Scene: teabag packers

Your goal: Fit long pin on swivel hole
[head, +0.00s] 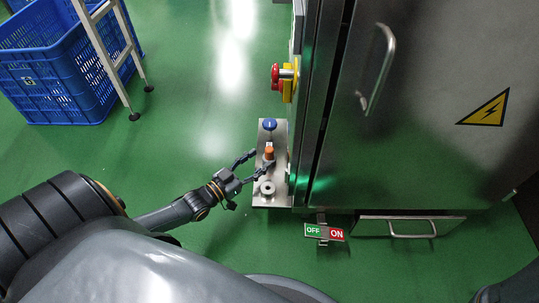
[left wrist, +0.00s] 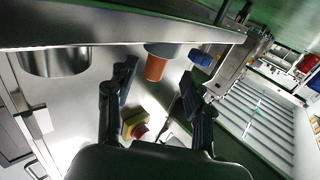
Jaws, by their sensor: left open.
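A steel plate (head: 258,199) juts from the cabinet's left side in the head view. It bears a blue-topped pin (head: 270,125) at the far end, an orange-topped pin (head: 268,153) in the middle and a grey ring with a hole (head: 267,188) at the near end. I cannot tell which pin is the long one. My left gripper (head: 261,162) is open, with its fingers near the orange-topped pin. In the left wrist view the orange part (left wrist: 155,68) shows between and beyond the open fingers (left wrist: 158,80). The blue part (left wrist: 201,57) is right of it. My right gripper is out of view.
The steel cabinet (head: 420,110) stands right of the plate, with a red emergency button (head: 276,75) and a door handle (head: 380,70). An OFF/ON sign (head: 324,232) is below. A blue crate (head: 60,75) and a metal stand (head: 105,45) are far left. Green floor between is clear.

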